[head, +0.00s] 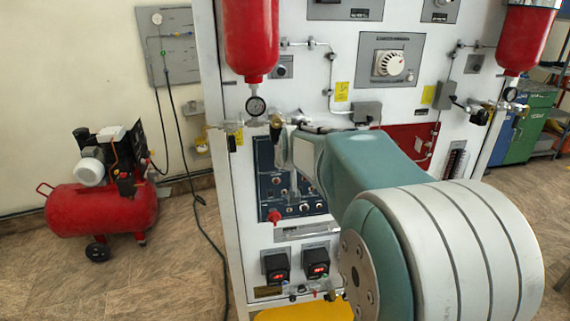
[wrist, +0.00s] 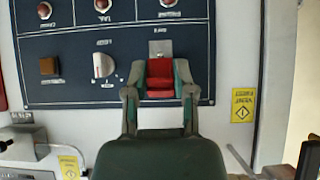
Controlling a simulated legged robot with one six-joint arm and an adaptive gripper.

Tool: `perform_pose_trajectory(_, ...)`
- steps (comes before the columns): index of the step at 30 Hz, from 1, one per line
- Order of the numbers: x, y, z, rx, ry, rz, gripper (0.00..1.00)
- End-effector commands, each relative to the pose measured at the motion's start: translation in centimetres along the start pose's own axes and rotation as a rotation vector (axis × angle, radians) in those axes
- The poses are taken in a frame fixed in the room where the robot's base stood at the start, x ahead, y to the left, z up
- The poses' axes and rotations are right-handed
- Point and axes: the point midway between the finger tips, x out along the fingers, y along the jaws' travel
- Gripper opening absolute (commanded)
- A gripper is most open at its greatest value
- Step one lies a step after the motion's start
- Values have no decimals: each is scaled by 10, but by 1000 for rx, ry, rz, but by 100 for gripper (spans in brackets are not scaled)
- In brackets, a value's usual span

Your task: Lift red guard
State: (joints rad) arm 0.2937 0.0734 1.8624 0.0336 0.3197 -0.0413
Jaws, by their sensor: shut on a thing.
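The red guard (wrist: 160,78) sits on the dark blue panel (wrist: 75,62) in the wrist view, beside a small silver plate (wrist: 160,47). My gripper (wrist: 160,90) is shut on it, with one finger at its left side and one at its right. How far the guard is tilted is hard to tell. In the head view my gripper (head: 284,150) is at the upper left of the blue panel, and the guard is hidden there.
A white knob (wrist: 103,66) and a brown square button (wrist: 49,66) share the panel. A yellow label (wrist: 242,105) is to the right. In the head view, a gauge (head: 256,106) and pipes are above my gripper. A red compressor (head: 100,208) stands left.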

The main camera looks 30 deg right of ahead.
Motion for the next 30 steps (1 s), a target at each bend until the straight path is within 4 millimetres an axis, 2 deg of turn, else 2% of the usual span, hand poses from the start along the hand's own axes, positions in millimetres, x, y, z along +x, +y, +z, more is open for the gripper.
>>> perform_pose_trajectory(1,-2,-1,-6,-1,16,-1,0)
perform_pose_trajectory(9,-2,-1,-6,0,18,-1,0)
perform_pose_trajectory(10,-2,-1,-7,0,18,-1,42)
perform_pose_trajectory(12,-2,-1,-6,0,17,-1,66)
perform_pose_trajectory(23,-2,0,-3,1,7,0,66)
perform_pose_trajectory(26,-8,0,-3,1,7,0,66)
perform_pose_trajectory(30,-31,0,-3,0,11,0,66)
